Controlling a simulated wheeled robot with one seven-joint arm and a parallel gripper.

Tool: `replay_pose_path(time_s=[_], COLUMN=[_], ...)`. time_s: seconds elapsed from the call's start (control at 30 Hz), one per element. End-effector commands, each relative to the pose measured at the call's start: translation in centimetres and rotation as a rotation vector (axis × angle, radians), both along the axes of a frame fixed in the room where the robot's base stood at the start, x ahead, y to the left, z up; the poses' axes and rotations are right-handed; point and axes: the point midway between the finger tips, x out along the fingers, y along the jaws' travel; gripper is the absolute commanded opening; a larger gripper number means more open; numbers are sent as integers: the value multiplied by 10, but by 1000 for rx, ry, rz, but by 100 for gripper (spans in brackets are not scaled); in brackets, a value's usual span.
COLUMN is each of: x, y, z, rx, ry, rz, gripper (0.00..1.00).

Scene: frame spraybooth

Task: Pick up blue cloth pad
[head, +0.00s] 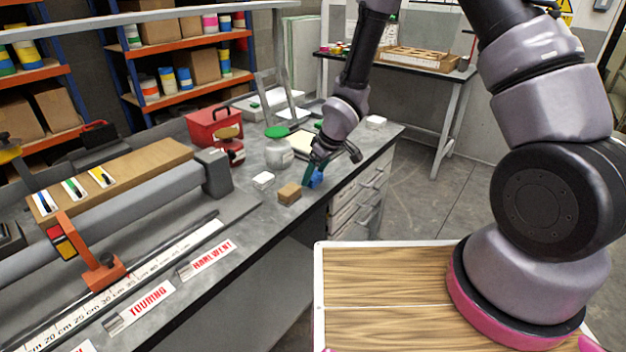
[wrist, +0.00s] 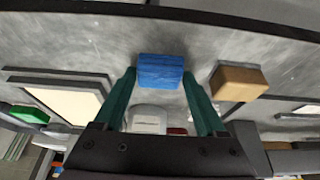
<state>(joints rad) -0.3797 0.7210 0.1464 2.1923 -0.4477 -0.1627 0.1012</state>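The blue cloth pad (wrist: 160,71) lies on the grey bench top near its front edge. Whether the fingers touch the pad cannot be told.
A tan block (wrist: 238,83) lies close to the right finger in the wrist view. A framed pale panel (wrist: 66,97) lies left in the wrist view.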

Motion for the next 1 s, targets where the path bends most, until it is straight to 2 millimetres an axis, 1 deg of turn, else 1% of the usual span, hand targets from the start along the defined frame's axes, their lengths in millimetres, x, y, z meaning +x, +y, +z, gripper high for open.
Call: replay_pose_path(time_s=[0.03,0.07,0.1,0.13,0.37,0.47,0.57,0.8,0.9,1.0], x=[0,0,0,0,0,1,2,2,1,0], y=[0,0,0,0,0,0,0,-1,-1,0], z=[0,0,0,0,1,9,26,75,89,97], rx=[0,0,0,0,0,1,2,3,1,0], ry=[0,0,0,0,0,-1,-5,-5,-3,-1], rz=[0,0,0,0,0,-2,-2,-3,-2,-1], gripper=[50,39,24,17,17,17,17,17,17,17])
